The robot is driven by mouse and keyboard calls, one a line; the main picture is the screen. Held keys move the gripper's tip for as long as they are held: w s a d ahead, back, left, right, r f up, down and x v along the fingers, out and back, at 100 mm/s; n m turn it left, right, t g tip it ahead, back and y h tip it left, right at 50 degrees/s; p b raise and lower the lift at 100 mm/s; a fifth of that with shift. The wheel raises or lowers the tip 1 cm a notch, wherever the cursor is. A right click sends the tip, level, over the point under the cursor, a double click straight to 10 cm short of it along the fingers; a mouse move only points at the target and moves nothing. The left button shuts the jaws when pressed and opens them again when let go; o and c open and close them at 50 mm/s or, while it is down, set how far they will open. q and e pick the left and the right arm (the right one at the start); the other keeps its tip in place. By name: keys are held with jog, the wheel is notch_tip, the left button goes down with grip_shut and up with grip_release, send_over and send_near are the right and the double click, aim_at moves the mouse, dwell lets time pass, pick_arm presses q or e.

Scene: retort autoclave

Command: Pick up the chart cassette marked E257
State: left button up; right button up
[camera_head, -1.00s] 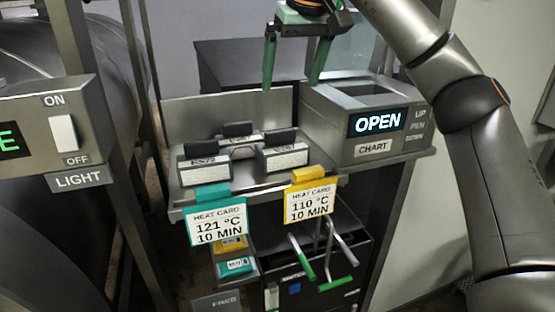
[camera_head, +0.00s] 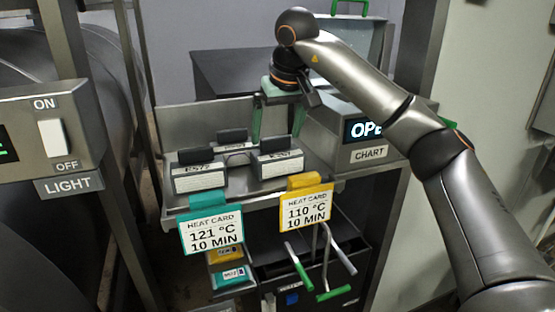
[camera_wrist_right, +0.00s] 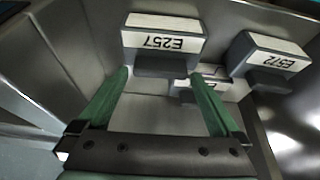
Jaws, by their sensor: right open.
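The cassette marked E257 (camera_wrist_right: 163,42) is a pale block with a dark grip at the top middle of the right wrist view, its label upside down. In the head view it appears to be the front right cassette (camera_head: 283,166) on the steel shelf (camera_head: 262,199), though its label is hard to read there. My right gripper (camera_head: 277,138) is open and empty, above and behind that cassette. In the wrist view its green fingertips (camera_wrist_right: 160,78) point towards the E257 cassette, which lies beyond them. My left gripper is not in view.
The E572 cassette (camera_wrist_right: 275,60) stands beside it, front left in the head view (camera_head: 199,178). A third cassette (camera_head: 234,146) stands behind them. The chart recorder (camera_head: 335,140) is close on the right. Teal (camera_head: 210,228) and yellow (camera_head: 306,207) heat cards hang at the shelf's front.

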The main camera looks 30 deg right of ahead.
jog(key=shift+f, duration=0.15)
grip_shut()
dwell(0.8)
